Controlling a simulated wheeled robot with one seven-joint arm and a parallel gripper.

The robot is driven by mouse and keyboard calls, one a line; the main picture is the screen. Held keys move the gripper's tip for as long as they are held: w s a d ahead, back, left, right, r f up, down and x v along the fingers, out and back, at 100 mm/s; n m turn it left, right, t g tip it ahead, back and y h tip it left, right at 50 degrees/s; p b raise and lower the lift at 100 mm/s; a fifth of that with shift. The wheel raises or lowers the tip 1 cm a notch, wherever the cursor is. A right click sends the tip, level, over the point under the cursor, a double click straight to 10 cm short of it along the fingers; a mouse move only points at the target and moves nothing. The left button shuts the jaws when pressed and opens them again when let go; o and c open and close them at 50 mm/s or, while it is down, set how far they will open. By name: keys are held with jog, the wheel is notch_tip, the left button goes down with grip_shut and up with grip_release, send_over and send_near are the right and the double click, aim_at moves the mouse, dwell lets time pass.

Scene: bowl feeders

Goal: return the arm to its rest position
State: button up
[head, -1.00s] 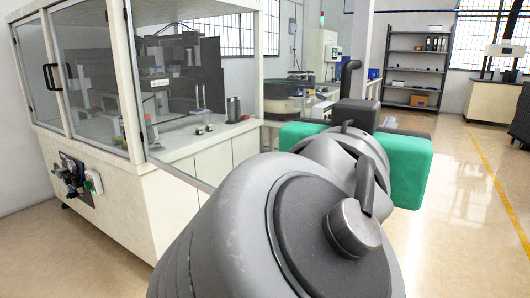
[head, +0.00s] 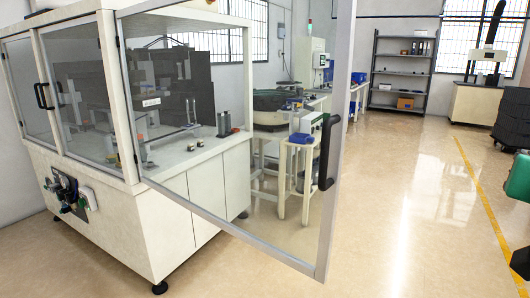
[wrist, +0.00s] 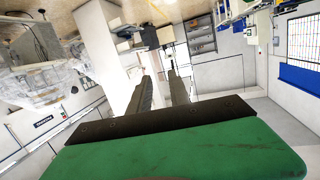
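My gripper (wrist: 161,78) shows in the wrist view beyond its green body (wrist: 190,152). Its two dark fingers stand apart with a clear gap, and nothing is held between them. In the head view only a green part of my arm (head: 520,177) and a dark part (head: 520,258) show at the right edge. The gripper fingers are outside the head view.
A white enclosed machine (head: 190,215) stands at left. Its glass door is swung open toward the right, with a black handle (head: 326,152). A small table (head: 298,145) and a shelf (head: 403,70) stand behind. The floor (head: 400,220) right of the door is clear.

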jog(key=s+d+f+g+y+p, duration=0.1)
jog(key=s+d+f+g+p, duration=0.2)
jog(key=d+f+p, duration=0.35)
jog(key=s+d+f+g+y+p, duration=0.15)
jog(key=d+f+g+p, duration=0.25)
jog(key=d+f, duration=0.55)
jog(key=w+a+n+y+p, duration=0.25)
jog(key=w+a+p, duration=0.3)
jog(key=a, duration=0.45)
jog(key=w+a+n+y+p, duration=0.2)
jog(key=w+a+y+p, duration=0.15)
jog(key=w+a, duration=0.55)
jog(key=s+a+n+y+p, duration=0.1)
jog(key=s+a+n+p, duration=0.1)
jog(key=a, duration=0.9)
jog(key=s+a+r+n+g+y+p, duration=0.1)
jog(key=s+a+n+p, duration=0.2)
jog(key=a, duration=0.8)
jog(key=shift+s+a+r+y+p, duration=0.15)
jog(key=shift+s+r+y+p, duration=0.2)
jog(key=shift+p, duration=0.45)
